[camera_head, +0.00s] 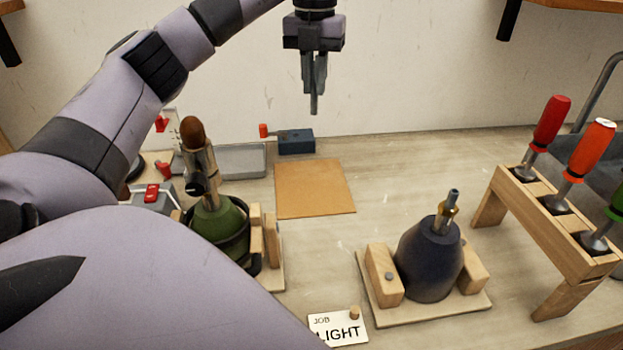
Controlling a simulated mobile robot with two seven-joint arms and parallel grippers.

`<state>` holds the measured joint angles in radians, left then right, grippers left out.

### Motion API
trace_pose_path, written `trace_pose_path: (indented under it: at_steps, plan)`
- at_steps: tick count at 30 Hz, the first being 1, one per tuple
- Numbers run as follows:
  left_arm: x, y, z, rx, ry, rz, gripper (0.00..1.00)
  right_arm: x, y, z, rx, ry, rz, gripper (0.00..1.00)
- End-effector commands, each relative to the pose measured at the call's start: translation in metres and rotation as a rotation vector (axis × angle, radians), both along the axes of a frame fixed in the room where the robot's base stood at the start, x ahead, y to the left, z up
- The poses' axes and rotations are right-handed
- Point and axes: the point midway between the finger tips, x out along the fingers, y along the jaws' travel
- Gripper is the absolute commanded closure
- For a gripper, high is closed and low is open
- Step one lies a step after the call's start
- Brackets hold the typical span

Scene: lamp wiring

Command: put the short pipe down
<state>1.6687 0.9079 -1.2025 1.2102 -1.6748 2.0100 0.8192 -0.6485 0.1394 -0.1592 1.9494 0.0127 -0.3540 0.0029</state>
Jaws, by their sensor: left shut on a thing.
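My left gripper (313,75) hangs in the air at the top middle, fingers pointing down, above the back of the bench. It is shut on a slim grey piece (314,104), which I take to be the short pipe. Little of it shows apart from the grey fingers, so its outline is hard to tell. It is clear of the bench top, above and behind the tan mat (315,190). My right gripper is not in view.
A dark blue lamp base (428,262) and a green one (220,230) stand in wooden holders. A small blue vise (296,141) and grey tray (240,160) are at the back. A screwdriver rack (548,220) stands right. The mat is bare.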

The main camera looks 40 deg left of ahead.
Motion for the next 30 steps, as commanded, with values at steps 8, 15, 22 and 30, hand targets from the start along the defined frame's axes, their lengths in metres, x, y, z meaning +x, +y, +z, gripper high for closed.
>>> trace_pose_path:
  at_steps: [8,15,22,30]
  plan:
    - [0.0,0.0,-0.001,0.0,-0.001,-0.401,1.0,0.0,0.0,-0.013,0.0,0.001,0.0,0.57]
    - [-0.001,0.001,0.0,0.0,-0.001,-0.692,1.0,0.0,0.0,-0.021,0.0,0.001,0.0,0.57]
    - [-0.001,0.001,-0.001,-0.001,0.0,-0.827,1.0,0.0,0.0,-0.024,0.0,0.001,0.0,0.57]
    - [-0.003,0.002,-0.054,-0.003,0.007,-0.842,1.0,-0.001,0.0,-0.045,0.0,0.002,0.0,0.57]
